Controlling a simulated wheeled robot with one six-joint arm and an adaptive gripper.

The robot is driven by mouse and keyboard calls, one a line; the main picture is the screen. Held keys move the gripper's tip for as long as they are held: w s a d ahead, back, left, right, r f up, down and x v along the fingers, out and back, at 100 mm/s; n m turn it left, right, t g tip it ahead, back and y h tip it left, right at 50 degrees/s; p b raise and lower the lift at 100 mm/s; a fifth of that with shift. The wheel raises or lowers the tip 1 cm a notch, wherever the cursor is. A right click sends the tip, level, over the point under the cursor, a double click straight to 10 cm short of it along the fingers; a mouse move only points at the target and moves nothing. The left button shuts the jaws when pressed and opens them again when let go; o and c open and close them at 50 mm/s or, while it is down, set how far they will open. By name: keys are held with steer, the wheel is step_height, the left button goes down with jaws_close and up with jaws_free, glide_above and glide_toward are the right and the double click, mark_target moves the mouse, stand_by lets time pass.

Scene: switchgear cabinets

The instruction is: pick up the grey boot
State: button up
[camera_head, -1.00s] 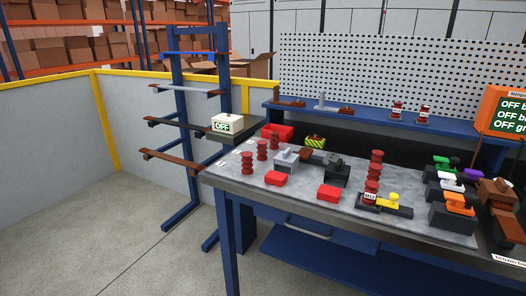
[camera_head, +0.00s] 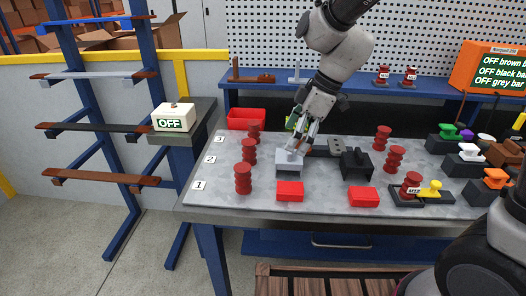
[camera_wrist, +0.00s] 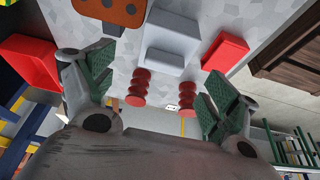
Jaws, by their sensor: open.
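The grey boot (camera_head: 288,165), a light grey block with a narrower raised top, stands upright on the grey table top. My gripper (camera_head: 297,143) is just above and behind it, tilted down, and overlaps its top in the head view. In the wrist view the grey boot (camera_wrist: 173,45) shows at the top middle, beyond the spread fingers. My gripper's two green-padded fingers (camera_wrist: 155,88) are wide apart with nothing between them that they grip. I cannot tell whether a finger touches the boot.
Red ribbed insulators (camera_head: 249,150) stand left of the boot. A red block (camera_head: 290,191) lies in front, a black boot (camera_head: 356,165) to its right. A red bin (camera_head: 246,119) stands behind left. A white OFF box (camera_head: 174,117) sits on the left side shelf.

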mark_target(284, 157)
steer(key=x, duration=0.7)
steer(key=shift+s+a+f, duration=0.15)
steer(key=shift+s+f, duration=0.05)
steer(key=shift+f, duration=0.2)
steer(key=c, duration=1.1)
